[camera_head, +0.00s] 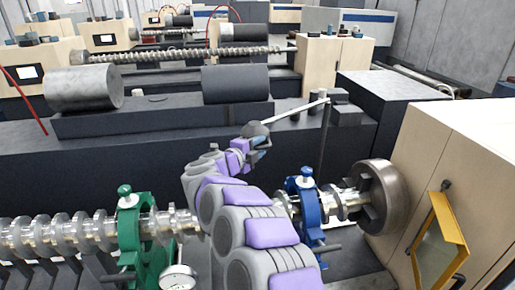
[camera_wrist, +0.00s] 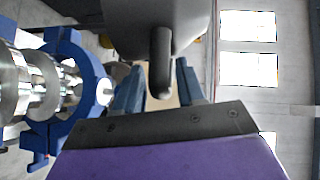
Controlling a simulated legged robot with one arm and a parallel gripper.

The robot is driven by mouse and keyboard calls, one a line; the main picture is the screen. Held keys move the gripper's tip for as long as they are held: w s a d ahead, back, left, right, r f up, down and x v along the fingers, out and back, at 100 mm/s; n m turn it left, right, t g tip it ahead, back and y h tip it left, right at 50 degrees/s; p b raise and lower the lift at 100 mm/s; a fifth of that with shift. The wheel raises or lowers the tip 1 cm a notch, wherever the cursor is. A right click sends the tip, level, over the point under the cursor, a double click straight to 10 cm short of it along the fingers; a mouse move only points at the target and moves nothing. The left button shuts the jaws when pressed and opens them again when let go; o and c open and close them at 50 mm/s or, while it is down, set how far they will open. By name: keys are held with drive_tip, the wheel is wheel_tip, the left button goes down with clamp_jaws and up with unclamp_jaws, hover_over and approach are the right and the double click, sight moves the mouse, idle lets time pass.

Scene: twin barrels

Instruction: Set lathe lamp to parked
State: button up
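The lathe lamp is a grey rounded head (camera_head: 255,129) on a thin pale arm (camera_head: 300,110) that runs right to a dark upright post (camera_head: 323,140). In the wrist view the grey lamp head (camera_wrist: 150,22) fills the top middle, with a dark, round-ended handle (camera_wrist: 161,65) hanging from it. My gripper (camera_head: 260,143) is at the lamp head, partly hidden by it. In the wrist view my gripper's blue fingers (camera_wrist: 160,77) stand on either side of the handle, with a small gap on each side. The gripper looks open around the handle, not closed on it.
Below my arm lies a shiny crankshaft (camera_head: 60,232) with a green ring support (camera_head: 130,232) and a blue ring support (camera_head: 307,212). A metal chuck (camera_head: 382,198) and beige headstock (camera_head: 455,165) stand at right.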

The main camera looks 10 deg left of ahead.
drive_tip(key=b+v, duration=0.2)
drive_tip(key=v, duration=1.5)
drive_tip(key=shift+a+f+b, duration=0.15)
drive_tip(key=shift+a+b, duration=0.15)
